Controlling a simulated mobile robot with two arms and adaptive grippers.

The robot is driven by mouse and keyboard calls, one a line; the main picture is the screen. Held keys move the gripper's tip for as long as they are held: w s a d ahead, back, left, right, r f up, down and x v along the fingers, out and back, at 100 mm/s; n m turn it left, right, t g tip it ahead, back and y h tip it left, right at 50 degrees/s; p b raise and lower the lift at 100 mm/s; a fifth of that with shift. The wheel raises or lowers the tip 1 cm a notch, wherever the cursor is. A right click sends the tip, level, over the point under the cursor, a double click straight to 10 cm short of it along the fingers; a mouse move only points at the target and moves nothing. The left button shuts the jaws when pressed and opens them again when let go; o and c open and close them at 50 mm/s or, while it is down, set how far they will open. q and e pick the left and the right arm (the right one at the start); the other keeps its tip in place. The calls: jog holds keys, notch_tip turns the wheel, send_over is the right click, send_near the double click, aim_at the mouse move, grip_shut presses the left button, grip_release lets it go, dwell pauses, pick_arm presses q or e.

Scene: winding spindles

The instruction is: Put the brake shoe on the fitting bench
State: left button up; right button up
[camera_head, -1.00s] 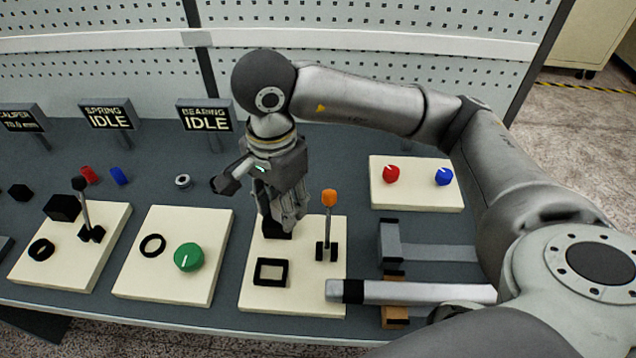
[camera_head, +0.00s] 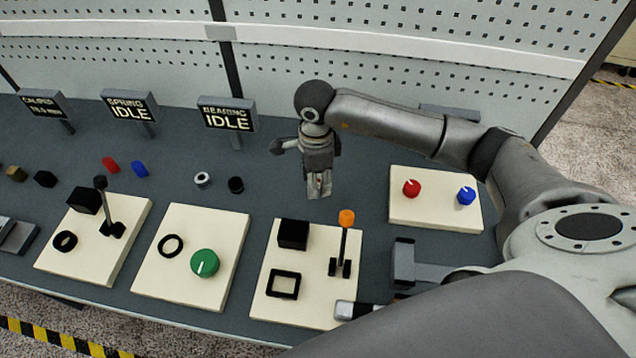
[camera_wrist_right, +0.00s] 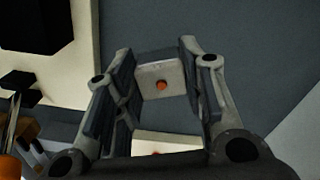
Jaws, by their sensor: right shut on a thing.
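My right gripper (camera_head: 319,190) hangs fingers-down over the dark blue-grey bench (camera_head: 250,140), behind the cream board with the orange lever. In the right wrist view its two fingers (camera_wrist_right: 160,90) are shut on a small pale grey block with an orange dot (camera_wrist_right: 158,78), which I take to be the brake shoe. In the head view the block is hard to make out between the fingertips. The gripper is apart from the black block (camera_head: 293,234) on the board. I cannot tell its exact height above the bench. My left gripper is not in view.
The cream board (camera_head: 270,305) carries an orange lever (camera_head: 346,218) and a black square frame (camera_head: 283,284). A board with red and blue knobs (camera_head: 435,212) lies to the right. A green-knob board (camera_head: 225,235) lies left. Signs and a perforated wall stand behind.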

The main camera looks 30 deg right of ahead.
notch_tip(320, 180, down, 3)
jog(key=shift+f+p, duration=0.1)
jog(key=shift+p, duration=0.4)
jog(key=shift+f, duration=0.3)
jog(key=o, duration=1)
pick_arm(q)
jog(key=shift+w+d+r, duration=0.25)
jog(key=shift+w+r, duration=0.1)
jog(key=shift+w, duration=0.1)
pick_arm(e)
jog(key=shift+o, duration=0.2)
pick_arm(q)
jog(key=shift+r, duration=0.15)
pick_arm(e)
jog(key=shift+r, duration=0.1)
jog(key=shift+r, duration=0.2)
notch_tip(320, 180, up, 11)
jog(key=b, duration=0.3)
jog(key=shift+f+b, duration=0.15)
jog(key=shift+b, duration=0.25)
jog(key=shift+r, duration=0.55)
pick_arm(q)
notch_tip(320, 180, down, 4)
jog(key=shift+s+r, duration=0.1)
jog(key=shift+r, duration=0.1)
